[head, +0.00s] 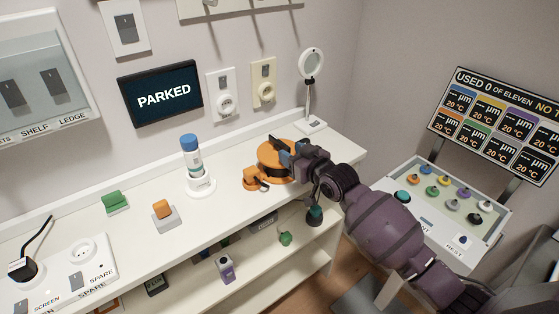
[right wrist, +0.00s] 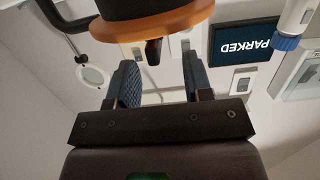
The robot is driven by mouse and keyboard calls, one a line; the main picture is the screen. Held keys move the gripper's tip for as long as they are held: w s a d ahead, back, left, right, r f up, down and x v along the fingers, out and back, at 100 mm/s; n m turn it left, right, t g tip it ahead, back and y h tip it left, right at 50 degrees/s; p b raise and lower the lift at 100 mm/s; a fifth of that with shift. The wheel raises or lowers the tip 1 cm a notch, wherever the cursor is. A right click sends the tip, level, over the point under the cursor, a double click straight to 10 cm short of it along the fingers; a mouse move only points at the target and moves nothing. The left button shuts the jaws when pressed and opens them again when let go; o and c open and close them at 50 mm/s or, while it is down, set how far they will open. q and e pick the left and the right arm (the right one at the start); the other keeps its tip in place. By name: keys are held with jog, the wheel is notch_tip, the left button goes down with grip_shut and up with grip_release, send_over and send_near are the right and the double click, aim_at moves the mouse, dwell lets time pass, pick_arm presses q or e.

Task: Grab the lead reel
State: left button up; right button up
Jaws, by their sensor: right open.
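The lead reel (head: 270,163) is an orange reel with a dark middle and an orange foot. It stands on the white shelf top near its right end. In the right wrist view its orange rim (right wrist: 150,29) fills the top, with a dark peg (right wrist: 153,52) sticking out. My right gripper (head: 284,151) reaches in from the right at the reel and covers part of it. In the right wrist view the gripper (right wrist: 160,66) is open, with the peg in line with the gap between its fingers. I cannot tell whether they touch. My left gripper is not in view.
A blue-capped bottle (head: 193,157) stands left of the reel, and a ring lamp (head: 311,72) stands behind it to the right. Orange (head: 163,210) and green (head: 115,202) items sit further left. A tray (head: 404,178) of coloured knobs lies right of my arm.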

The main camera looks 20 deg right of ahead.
jog(key=shift+d+x, duration=0.15)
jog(key=shift+x, duration=1.2)
jog(key=shift+d+x, duration=0.1)
jog(key=shift+x, duration=1.2)
jog(key=shift+w, duration=0.1)
jog(key=shift+c, duration=0.3)
grip_shut()
